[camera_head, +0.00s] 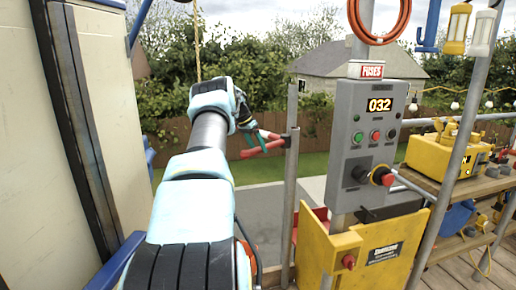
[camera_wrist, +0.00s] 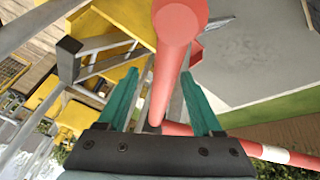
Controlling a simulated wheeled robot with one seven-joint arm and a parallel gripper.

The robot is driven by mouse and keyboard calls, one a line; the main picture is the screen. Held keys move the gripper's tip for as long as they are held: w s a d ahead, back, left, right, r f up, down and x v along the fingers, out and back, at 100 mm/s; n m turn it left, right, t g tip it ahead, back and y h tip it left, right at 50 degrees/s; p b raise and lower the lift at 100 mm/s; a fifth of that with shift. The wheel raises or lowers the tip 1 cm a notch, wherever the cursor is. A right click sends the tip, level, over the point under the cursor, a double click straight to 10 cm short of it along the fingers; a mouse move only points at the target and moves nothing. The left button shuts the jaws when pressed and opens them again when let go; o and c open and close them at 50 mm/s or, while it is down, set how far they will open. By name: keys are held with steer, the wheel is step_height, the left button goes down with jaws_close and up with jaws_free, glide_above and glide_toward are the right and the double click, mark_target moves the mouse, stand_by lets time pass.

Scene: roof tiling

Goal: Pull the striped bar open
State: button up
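The striped bar (camera_head: 262,150) is a red bar by the grey upright post at the centre of the head view. In the wrist view its red part (camera_wrist: 168,75) runs between my fingers, with its round end close to the camera. A red and white length (camera_wrist: 274,153) crosses behind the gripper at lower right. My gripper (camera_head: 262,141) is at the bar, with its teal fingers (camera_wrist: 160,98) on either side of the red part. Gaps show between the fingers and the bar, so the gripper looks open. The head view shows the contact too small to judge.
A grey control panel (camera_head: 371,125) with a 032 display stands right of the post (camera_head: 291,190), above a yellow box (camera_head: 378,252). A beige cabinet (camera_head: 105,110) fills the left. Grey floor (camera_head: 262,210) lies beyond the bar. Yellow equipment (camera_head: 440,155) is at right.

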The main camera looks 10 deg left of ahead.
step_height(320, 180, up, 10)
steer(key=shift+b, duration=0.4)
steer(key=shift+d, duration=0.1)
stand_by(0.4)
steer(key=s+d+f+n+y, duration=0.1)
steer(key=s+d+n, duration=0.1)
steer(key=s+d, duration=0.35)
steer(key=s+d+n+y, duration=0.1)
steer(key=s+d+y, duration=0.15)
steer(key=s, duration=0.65)
steer(key=s+f+n, duration=0.1)
steer(key=s+f, duration=0.2)
steer(key=s, duration=1.3)
steer(key=s+a+f+n, duration=0.1)
steer(key=s+f, duration=0.3)
steer(key=s, duration=1.2)
steer(key=shift+s+a+f+n+g+y, duration=0.2)
steer(key=shift+s+n+g+y, duration=0.1)
steer(key=shift+s+n+y, duration=0.15)
